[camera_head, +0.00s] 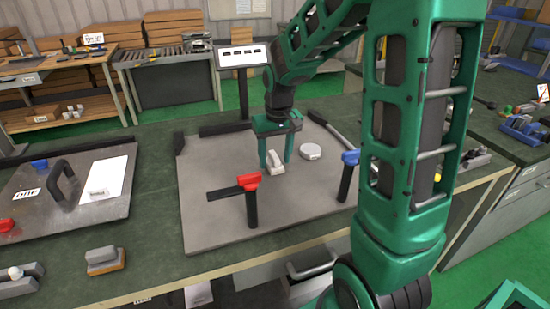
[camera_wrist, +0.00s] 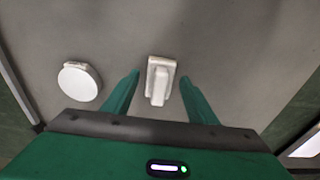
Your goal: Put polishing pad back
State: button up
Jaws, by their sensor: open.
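A small pale block with a raised grip (camera_head: 275,163), which looks like the polishing pad, lies on the grey plate (camera_head: 215,222). The block also shows in the wrist view (camera_wrist: 158,92). My gripper (camera_head: 275,158) is open and points down at it. In the wrist view, the fingers of my gripper (camera_wrist: 160,79) are on either side of the block, with a gap at each side. I cannot tell exactly how high the fingertips are. A round white disc (camera_head: 310,151) lies on the plate beside the block, and shows in the wrist view (camera_wrist: 79,83).
A red-topped clamp (camera_head: 249,183) and a blue-topped clamp (camera_head: 350,158) stand at the plate's front. A black-handled metal panel (camera_head: 100,205) lies on the left. A brown-based block with a grey top (camera_head: 104,260) sits near the bench's front edge. A sign (camera_head: 243,55) stands behind.

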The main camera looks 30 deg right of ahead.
aim_at(277, 159)
notch_tip(277, 159, up, 12)
jog(key=s, duration=0.1)
jog(key=shift+s+a, duration=0.15)
jog(key=shift+s, duration=0.05)
jog(key=shift+f, duration=0.1)
dwell(0.4)
